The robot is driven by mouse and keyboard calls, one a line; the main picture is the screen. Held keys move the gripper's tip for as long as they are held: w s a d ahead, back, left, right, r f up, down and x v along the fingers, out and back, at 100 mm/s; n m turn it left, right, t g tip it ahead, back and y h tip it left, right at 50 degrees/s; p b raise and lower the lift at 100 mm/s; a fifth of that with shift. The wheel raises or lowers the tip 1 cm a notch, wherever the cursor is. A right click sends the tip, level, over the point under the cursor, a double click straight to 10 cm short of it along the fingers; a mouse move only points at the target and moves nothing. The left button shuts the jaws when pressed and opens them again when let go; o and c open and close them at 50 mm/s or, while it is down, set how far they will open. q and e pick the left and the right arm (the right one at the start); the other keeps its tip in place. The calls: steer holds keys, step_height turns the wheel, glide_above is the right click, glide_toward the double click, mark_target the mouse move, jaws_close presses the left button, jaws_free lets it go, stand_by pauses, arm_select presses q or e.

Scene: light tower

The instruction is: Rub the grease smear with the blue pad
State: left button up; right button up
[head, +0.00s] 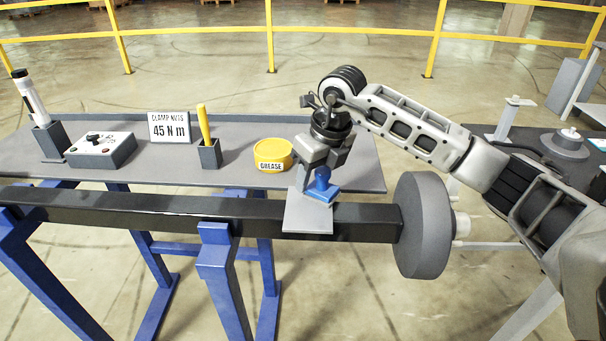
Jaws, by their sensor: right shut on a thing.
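The blue pad (321,188) has a raised grip and a flat base. My right gripper (318,168) comes down from above and is shut on the pad's grip. The pad is over the upper right part of a grey plate (306,220) on the black beam (150,211). It looks to be on or just above the plate; I cannot tell whether it touches. I cannot make out the grease smear; the pad or gripper may hide it. My left gripper is not in view.
A yellow GREASE tin (273,154) stands close left of my right gripper on the grey table (235,178). A yellow-handled tool (203,125), a sign (169,128), a switch box (101,149) and a torch (31,98) stand further left. A grey disc (424,225) is at the beam's right end.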

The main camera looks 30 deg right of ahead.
steer(key=shift+s+d+f, duration=0.1)
steer(key=shift+s+d, duration=0.35)
steer(key=shift+d, duration=0.25)
steer(key=shift+w+a, duration=0.45)
steer(key=shift+a, duration=0.35)
steer(key=shift+w+a, duration=0.5)
steer(key=shift+a, duration=0.25)
steer(key=shift+w+a, duration=0.45)
steer(key=shift+a, duration=0.35)
steer(key=shift+s+d+b, duration=0.15)
steer(key=shift+s+d, duration=0.3)
steer(key=shift+d, duration=0.35)
steer(key=shift+s+d+b, duration=0.1)
steer(key=shift+s+d, duration=0.4)
steer(key=shift+d, duration=0.3)
steer(key=shift+s+d+b, duration=0.15)
steer(key=shift+s+d, duration=0.3)
steer(key=shift+d, duration=0.35)
steer(key=p+v, duration=0.2)
steer(key=v, duration=0.1)
steer(key=w+p+v, duration=0.1)
steer(key=v, duration=0.1)
steer(key=shift+a+r+p, duration=0.3)
steer(key=shift+p, duration=0.1)
steer(key=shift+r, duration=0.4)
steer(key=shift+r+p, duration=0.1)
steer(key=shift+p, duration=0.25)
